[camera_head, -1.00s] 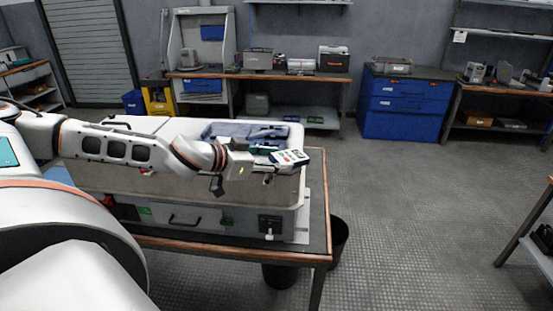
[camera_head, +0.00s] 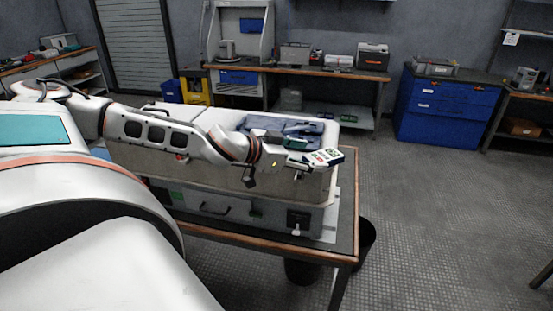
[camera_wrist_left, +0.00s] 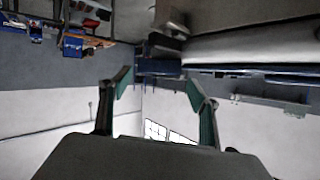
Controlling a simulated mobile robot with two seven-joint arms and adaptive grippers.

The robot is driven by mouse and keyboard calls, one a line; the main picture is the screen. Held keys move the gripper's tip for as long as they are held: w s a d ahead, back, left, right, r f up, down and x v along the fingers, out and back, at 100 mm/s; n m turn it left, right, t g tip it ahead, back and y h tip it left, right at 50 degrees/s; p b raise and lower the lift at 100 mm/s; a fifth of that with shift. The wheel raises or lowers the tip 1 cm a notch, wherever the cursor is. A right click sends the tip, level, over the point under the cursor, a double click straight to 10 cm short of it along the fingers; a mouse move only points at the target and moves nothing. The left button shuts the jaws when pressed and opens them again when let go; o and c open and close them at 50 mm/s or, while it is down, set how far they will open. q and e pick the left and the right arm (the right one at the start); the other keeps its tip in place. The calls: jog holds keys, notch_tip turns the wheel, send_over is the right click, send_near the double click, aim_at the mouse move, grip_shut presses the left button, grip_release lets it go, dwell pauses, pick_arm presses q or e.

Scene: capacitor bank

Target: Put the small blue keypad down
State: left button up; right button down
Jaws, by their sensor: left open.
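A small device with a pale face, red and green marks and a dark blue edge, which looks like the keypad (camera_head: 325,157), shows in the head view at the right end of the white-walled cabinet (camera_head: 240,182). My left gripper (camera_head: 302,156) is right beside it, over the cabinet's near right rim. In the left wrist view the gripper's two teal-padded fingers (camera_wrist_left: 157,82) stand apart with nothing visible between them. I cannot tell whether the keypad touches a finger or the rim. My right gripper is in neither view.
The cabinet stands on a wood-edged table (camera_head: 345,235). Blue-grey cloth-like material (camera_head: 290,128) lies in its open top. A black bin (camera_head: 366,245) stands by the table's right end. A blue drawer unit (camera_head: 445,108) is at the back. The floor to the right is clear.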

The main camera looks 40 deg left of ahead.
pick_arm(q)
jog(key=shift+s+a+r, duration=0.1)
jog(key=shift+s+r, duration=0.15)
jog(key=shift+s, duration=0.2)
jog(key=s+a, duration=0.3)
jog(key=s, duration=0.8)
jog(key=shift+s+a, duration=0.15)
jog(key=shift+s, duration=0.15)
jog(key=shift+f, duration=0.1)
dwell(0.4)
